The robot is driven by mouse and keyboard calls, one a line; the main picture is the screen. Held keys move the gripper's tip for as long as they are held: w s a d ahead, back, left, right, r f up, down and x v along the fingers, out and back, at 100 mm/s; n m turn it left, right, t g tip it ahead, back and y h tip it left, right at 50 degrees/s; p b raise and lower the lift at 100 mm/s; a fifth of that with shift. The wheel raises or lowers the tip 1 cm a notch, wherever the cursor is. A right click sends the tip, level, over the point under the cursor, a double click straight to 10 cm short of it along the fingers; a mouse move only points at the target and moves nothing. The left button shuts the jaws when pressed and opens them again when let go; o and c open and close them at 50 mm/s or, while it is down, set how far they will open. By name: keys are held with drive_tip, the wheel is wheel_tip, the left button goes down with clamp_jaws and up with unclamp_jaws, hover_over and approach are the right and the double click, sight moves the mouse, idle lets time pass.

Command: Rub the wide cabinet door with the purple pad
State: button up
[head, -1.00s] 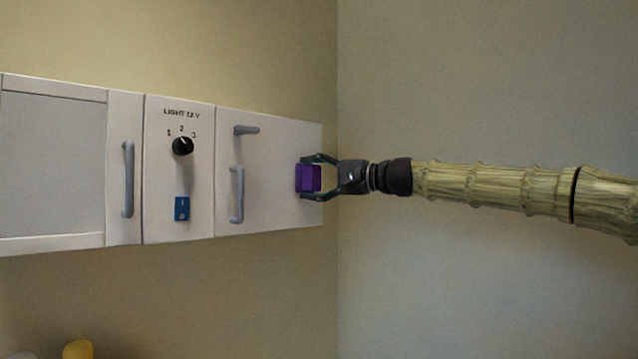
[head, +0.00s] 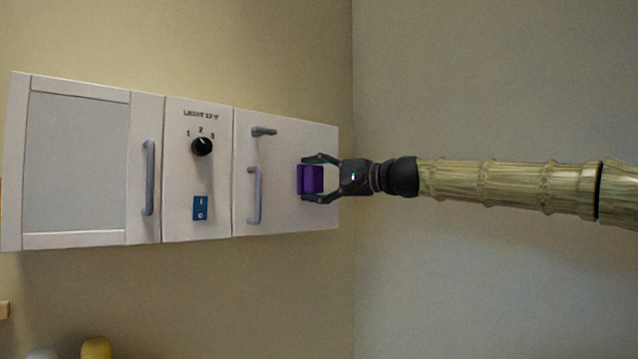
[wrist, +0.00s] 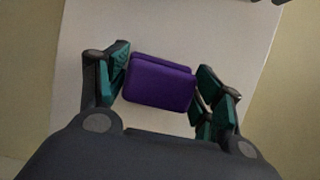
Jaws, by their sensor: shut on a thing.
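The purple pad (head: 310,180) is held between the fingers of my gripper (head: 312,180). It also shows in the wrist view (wrist: 160,82), gripped at both sides by the green finger pads. The pad is in front of the plain white right-hand cabinet door (head: 285,205), right of its vertical grey handle (head: 254,195). I cannot tell whether the pad touches the door. At the left end of the cabinet is another door with a framed grey panel (head: 78,160) and a vertical grey handle (head: 149,178).
Between the doors is a control panel (head: 198,222) with a black knob (head: 202,146) and a blue switch (head: 200,208). A short grey handle (head: 264,131) juts out at the right door's top left. A yellow object (head: 96,348) shows below. Bare wall lies right of the cabinet.

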drive_tip(key=shift+s+a+b, duration=0.35)
drive_tip(key=shift+s+a, duration=0.25)
drive_tip(key=shift+a, duration=0.2)
drive_tip(key=shift+s+a+b, duration=0.35)
drive_tip(key=shift+s+a, duration=0.2)
drive_tip(key=shift+a, duration=0.35)
drive_tip(key=shift+s+a+b, duration=0.65)
drive_tip(key=shift+s+a, duration=0.45)
drive_tip(key=shift+a, duration=0.3)
drive_tip(key=shift+s+d, duration=0.1)
drive_tip(key=shift+s+d+b, duration=0.35)
drive_tip(key=shift+s+d, duration=0.55)
drive_tip(key=shift+s, duration=0.25)
drive_tip(key=shift+s+d+b, duration=0.35)
drive_tip(key=shift+s+d, duration=0.5)
drive_tip(key=shift+s, duration=0.4)
drive_tip(key=shift+s+d, duration=0.9)
drive_tip(key=shift+s, duration=0.3)
